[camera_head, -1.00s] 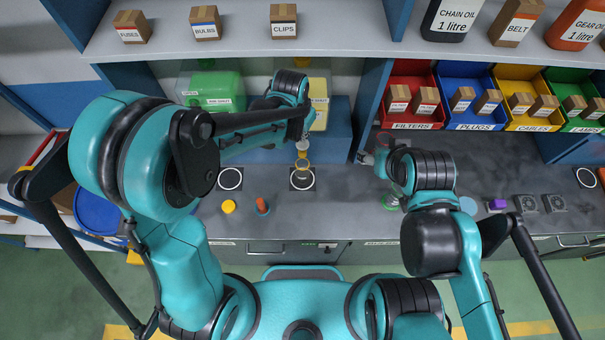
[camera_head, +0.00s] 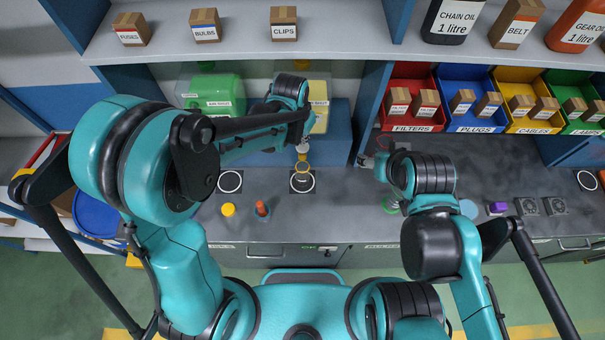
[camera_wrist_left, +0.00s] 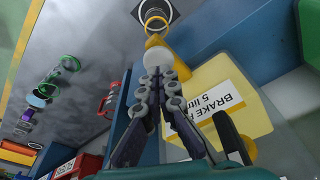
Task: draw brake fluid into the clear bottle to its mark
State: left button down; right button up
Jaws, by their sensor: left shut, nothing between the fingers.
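The pale yellow brake fluid container (camera_wrist_left: 245,85), labelled 5 litre, stands on the raised blue shelf; it also shows in the head view (camera_head: 321,118). My left gripper (camera_head: 303,136) is shut and empty in front of it. In the left wrist view its fingertips (camera_wrist_left: 157,78) are close to a round whitish piece (camera_wrist_left: 155,57); I cannot tell if they touch. Beyond that piece is a yellow ring (camera_wrist_left: 156,24), above the dark square pad with a white circle (camera_head: 302,187). The clear bottle is hard to make out there, and its level cannot be read. My right gripper (camera_head: 367,160) is small and partly hidden by its arm.
A green container (camera_head: 213,95) stands left of the brake fluid. A yellow cap (camera_head: 228,210) and an orange-red piece (camera_head: 262,208) lie on the bench near the front edge. Parts bins (camera_head: 410,117) line the back right. The bench beyond my right arm has some clear room.

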aim_at(302, 147)
pick_arm(q)
jog(key=shift+f, duration=0.1)
dwell(0.6)
jog(key=shift+f+b, duration=1.5)
jog(key=shift+b, duration=0.05)
jog(key=shift+r, duration=0.1)
dwell(5.7)
